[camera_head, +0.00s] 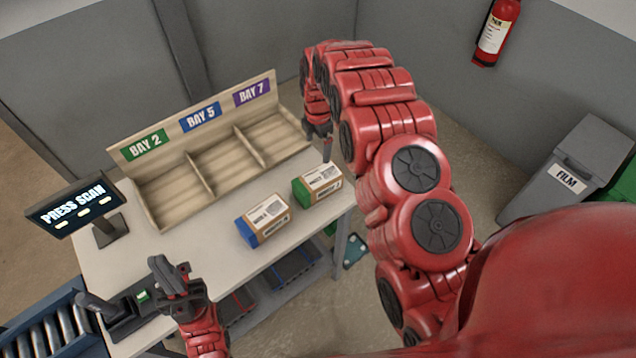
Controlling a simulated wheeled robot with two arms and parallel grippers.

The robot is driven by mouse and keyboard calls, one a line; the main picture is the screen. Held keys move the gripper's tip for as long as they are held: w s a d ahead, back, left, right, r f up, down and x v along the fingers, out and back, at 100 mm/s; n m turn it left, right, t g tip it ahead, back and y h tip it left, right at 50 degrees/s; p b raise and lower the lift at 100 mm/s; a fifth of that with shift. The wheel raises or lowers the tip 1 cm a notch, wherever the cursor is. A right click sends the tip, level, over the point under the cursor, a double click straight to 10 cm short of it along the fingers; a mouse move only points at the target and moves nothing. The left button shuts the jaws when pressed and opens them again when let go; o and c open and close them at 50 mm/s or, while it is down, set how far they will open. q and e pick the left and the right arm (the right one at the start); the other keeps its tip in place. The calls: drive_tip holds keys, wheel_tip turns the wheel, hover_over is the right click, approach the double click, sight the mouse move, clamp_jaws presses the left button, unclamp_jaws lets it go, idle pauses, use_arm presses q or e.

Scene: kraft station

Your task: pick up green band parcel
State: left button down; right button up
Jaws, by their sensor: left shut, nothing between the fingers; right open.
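The green band parcel (318,184) is a small brown cardboard box with a green band at its left end and white labels. It lies on the table near the right edge, in front of the divided bay rack. My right gripper (326,148) is open and points down just above and behind this parcel, apart from it as far as I can see. Its fingers are partly hidden by its own wrist. My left gripper (170,272) is shut and empty over the front left part of the table, near the scanner stand.
A blue band parcel (264,219) lies left of the green one. The rack (205,158) has three empty bays marked 2, 5 and 7. A "PRESS SCAN" screen (77,205) stands at the left. A roller conveyor (55,325) is at the lower left. The table (190,243) between is clear.

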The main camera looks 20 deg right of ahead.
sight(319, 176)
drive_tip(key=shift+n+g, duration=0.3)
drive_tip(key=shift+g, duration=0.1)
drive_tip(key=f+b, duration=0.3)
drive_tip(key=s+f+b, duration=0.1)
drive_tip(key=f+b, duration=0.2)
drive_tip(key=b, duration=0.1)
drive_tip(key=s+f+b, duration=0.1)
drive_tip(key=f+b, duration=0.2)
drive_tip(key=shift+s+a+f+b, duration=0.15)
drive_tip(key=shift+a+b, duration=0.05)
drive_tip(key=shift+b, duration=0.1)
drive_tip(key=shift+f+p, duration=0.6)
drive_tip(key=shift+s+f+p, duration=0.1)
drive_tip(key=shift+f+p, duration=0.35)
drive_tip(key=shift+p, duration=0.05)
drive_tip(key=f, duration=0.1)
drive_tip(key=f+p, duration=0.2)
drive_tip(key=shift+s+a, duration=0.1)
drive_tip(key=shift+a, duration=0.15)
drive_tip(key=shift+f+p, duration=0.3)
drive_tip(key=shift+f, duration=0.5)
